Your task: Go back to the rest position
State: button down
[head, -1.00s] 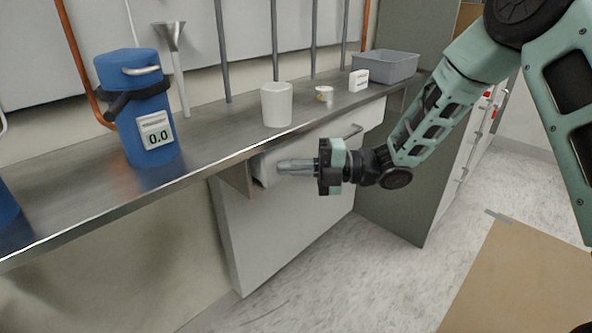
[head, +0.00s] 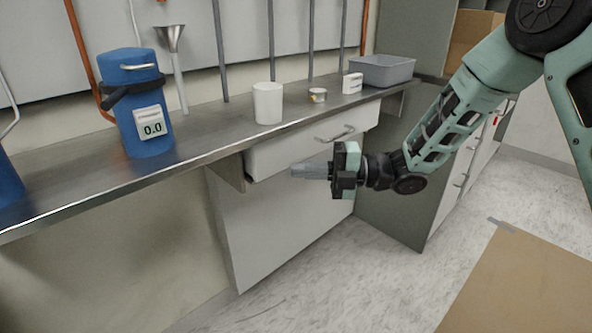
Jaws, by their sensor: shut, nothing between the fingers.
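My gripper (head: 300,170) is in front of the drawer (head: 290,150) under the bench, at the middle of the head view. Its grey fingers are together, point left and hold nothing. My arm reaches in from the upper right. The drawer front is white with a metal handle (head: 336,134); the fingers are apart from the handle, below and left of it in the picture. The gripper hides part of the drawer and cabinet front.
The metal bench (head: 205,145) bears a blue cylinder (head: 140,75) with a 0.0 display, a funnel (head: 172,45), a white cup (head: 268,103), a small tin (head: 317,95), a white box (head: 352,83) and a grey tray (head: 385,72). Cardboard (head: 530,285) lies on open floor at lower right.

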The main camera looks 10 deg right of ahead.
jog(key=s+d, duration=0.1)
jog(key=d, duration=0.6)
jog(key=a+m+t+h, duration=0.55)
jog(key=m+h, duration=0.45)
jog(key=m, duration=0.3)
jog(key=s+d+m+g+h, duration=0.1)
jog(key=s+m+g+h, duration=0.3)
jog(key=s, duration=0.6)
jog(key=s+d+m+g+h+p, duration=0.15)
jog(key=s+m, duration=0.35)
jog(key=s, duration=0.5)
jog(key=s+d+m+g+h, duration=0.1)
jog(key=s+m+g+h, duration=0.3)
jog(key=s, duration=0.6)
notch_tip(320, 180, up, 23)
jog(key=w+t+y+p, duration=0.1)
jog(key=y+p, duration=0.1)
jog(key=p, duration=2.1)
jog(key=shift+d+m, duration=0.15)
jog(key=shift+m, duration=0.15)
jog(key=shift+r, duration=0.1)
